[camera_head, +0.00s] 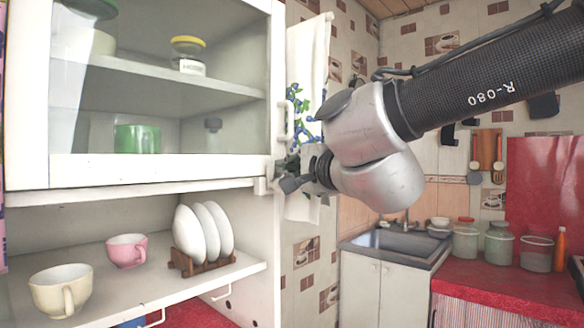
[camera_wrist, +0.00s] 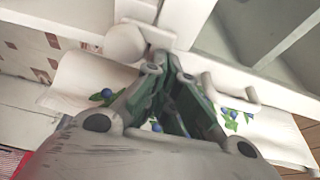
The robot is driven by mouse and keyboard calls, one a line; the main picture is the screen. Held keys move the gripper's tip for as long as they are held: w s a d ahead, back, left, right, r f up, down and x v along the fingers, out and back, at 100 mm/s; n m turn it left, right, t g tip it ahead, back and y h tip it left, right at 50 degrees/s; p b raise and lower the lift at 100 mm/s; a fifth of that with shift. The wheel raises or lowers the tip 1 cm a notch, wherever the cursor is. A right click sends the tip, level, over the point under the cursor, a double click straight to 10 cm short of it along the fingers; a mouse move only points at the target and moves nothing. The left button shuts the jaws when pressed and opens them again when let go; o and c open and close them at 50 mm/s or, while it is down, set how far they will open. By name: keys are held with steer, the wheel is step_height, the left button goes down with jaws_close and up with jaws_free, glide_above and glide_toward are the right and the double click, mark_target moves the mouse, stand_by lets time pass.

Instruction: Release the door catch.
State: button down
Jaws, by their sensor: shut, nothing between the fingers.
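The white glass-fronted cabinet door (camera_head: 150,170) appears closed in the head view. A white bar handle (camera_head: 284,122) is on its right edge, and it also shows in the wrist view (camera_wrist: 238,97). A small white piece that looks like the catch (camera_head: 261,186) sits at the door's lower right corner. In the wrist view the catch appears as a rounded white knob (camera_wrist: 125,43). My gripper (camera_head: 281,174) is shut and empty, with its fingertips (camera_wrist: 158,62) beside the knob. I cannot tell whether they touch it. The fingers partly cover the frame edge.
Below the door, an open shelf (camera_head: 190,288) holds a cream cup (camera_head: 58,292), a pink cup (camera_head: 126,250) and plates in a rack (camera_head: 203,235). A white patterned towel (camera_head: 307,70) hangs beyond the gripper. A sink (camera_head: 395,243) and red counter (camera_head: 480,285) are at right.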

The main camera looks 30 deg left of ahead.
mark_target(257, 161)
steer(key=shift+s+a+r+n, duration=0.1)
steer(key=shift+s+r+n, duration=0.2)
steer(key=shift+n, duration=0.6)
steer(key=n, duration=0.1)
steer(key=s+n+y, duration=0.1)
steer(key=n, duration=0.1)
steer(key=s+n+y, duration=0.1)
steer(key=n, duration=0.1)
steer(key=shift+a+r, duration=0.15)
steer(key=shift+a, duration=0.15)
steer(key=n+y, duration=0.1)
steer(key=n, duration=0.1)
steer(key=s+n+g, duration=0.1)
steer(key=n, duration=0.1)
steer(key=s+n+y, duration=0.1)
steer(key=n, duration=0.2)
steer(key=shift+a+y, duration=0.25)
steer(key=shift+y, duration=0.05)
steer(key=n, duration=0.1)
steer(key=n+g, duration=0.1)
steer(key=n, duration=0.1)
steer(key=s+f+n+g+y, duration=0.1)
steer(key=n, duration=0.1)
steer(key=shift+s+a, duration=0.1)
steer(key=shift+a, duration=0.1)
